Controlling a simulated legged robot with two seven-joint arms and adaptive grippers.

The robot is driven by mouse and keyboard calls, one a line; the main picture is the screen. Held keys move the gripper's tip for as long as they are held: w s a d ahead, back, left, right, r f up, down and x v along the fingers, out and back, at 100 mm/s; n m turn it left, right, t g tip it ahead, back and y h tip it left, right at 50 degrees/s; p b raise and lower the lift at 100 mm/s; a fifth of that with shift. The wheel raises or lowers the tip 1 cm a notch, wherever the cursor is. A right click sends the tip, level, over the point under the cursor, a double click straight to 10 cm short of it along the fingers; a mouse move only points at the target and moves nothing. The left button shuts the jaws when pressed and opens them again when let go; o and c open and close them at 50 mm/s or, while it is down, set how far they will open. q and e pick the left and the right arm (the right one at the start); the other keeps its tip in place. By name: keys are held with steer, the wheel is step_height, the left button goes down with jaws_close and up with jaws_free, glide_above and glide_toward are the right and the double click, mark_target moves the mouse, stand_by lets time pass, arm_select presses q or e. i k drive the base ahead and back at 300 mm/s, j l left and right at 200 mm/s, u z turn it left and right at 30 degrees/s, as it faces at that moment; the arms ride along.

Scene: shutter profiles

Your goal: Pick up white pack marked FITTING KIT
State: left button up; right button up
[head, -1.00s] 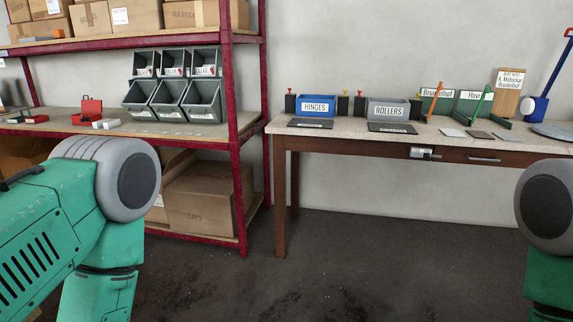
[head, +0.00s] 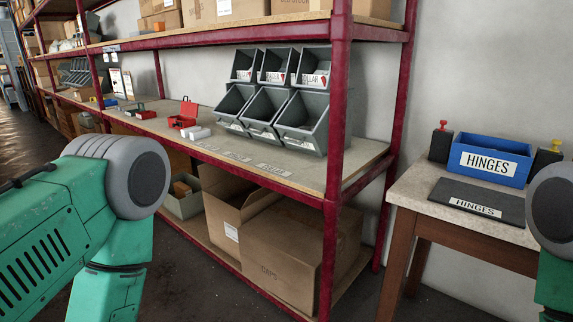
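I cannot make out a white pack marked FITTING KIT. Small white-grey blocks (head: 198,134) lie on the middle shelf in front of an open red case (head: 186,114); no lettering on them is readable. My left arm shows at the left and a part of my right arm at the right edge. Neither gripper is in the picture.
A red-framed shelf rack (head: 338,130) fills the middle, with grey bins (head: 303,122) on its middle shelf and cardboard boxes (head: 290,250) below. A table (head: 425,192) at right holds a blue HINGES bin (head: 489,160) and a dark HINGES mat (head: 474,203). Dark floor is open at left.

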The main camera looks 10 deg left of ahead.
mark_target(185, 131)
steer(key=i+j+u, duration=0.25)
steer(key=u, duration=0.25)
steer(key=i+u, duration=0.95)
steer(key=i+l+u, duration=0.1)
steer(key=i+u, duration=0.2)
steer(key=u, duration=0.15)
steer(key=i+z, duration=0.15)
steer(key=i, duration=0.35)
steer(key=i+j+z, duration=0.1)
steer(key=i, duration=0.4)
steer(key=i+j+z, duration=0.15)
steer(key=i, duration=0.35)
steer(key=i+z, duration=0.2)
steer(key=z, duration=0.2)
steer(key=i+z, duration=0.15)
steer(key=z, duration=0.2)
steer(key=i+z, duration=0.2)
steer(key=z, duration=0.2)
steer(key=i+j+z, duration=0.1)
steer(key=z, duration=0.3)
steer(key=i+j, duration=0.05)
steer(key=i, duration=0.05)
